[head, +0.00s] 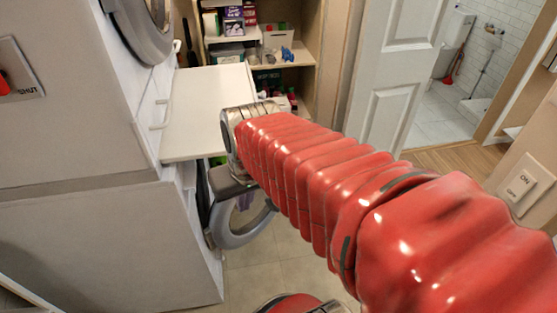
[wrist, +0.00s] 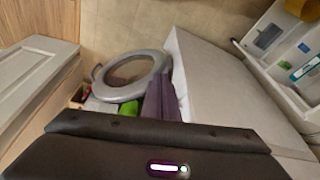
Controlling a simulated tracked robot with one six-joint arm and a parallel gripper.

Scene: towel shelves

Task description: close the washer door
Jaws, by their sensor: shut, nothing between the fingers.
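The washer door (head: 238,236), a grey ring with a glass middle, stands swung open low beside the white machine. The wrist view also shows the open door (wrist: 158,62), with a purple cloth (wrist: 162,98) next to it. My gripper (head: 229,182) is dark and partly hidden by my red arm in the head view, just above the door's upper part. In the wrist view my gripper (wrist: 160,150) fills the bottom edge, and its fingertips cannot be made out. It is shut with nothing held. I cannot tell whether it touches the door.
A white pull-out board (head: 195,110) juts out above the washer door. A second round door (head: 143,25) is above it. Shelves with bottles and boxes (head: 268,65) stand behind. A white room door (head: 395,75) is at the right. Tiled floor (head: 268,258) lies clear beside the washer door.

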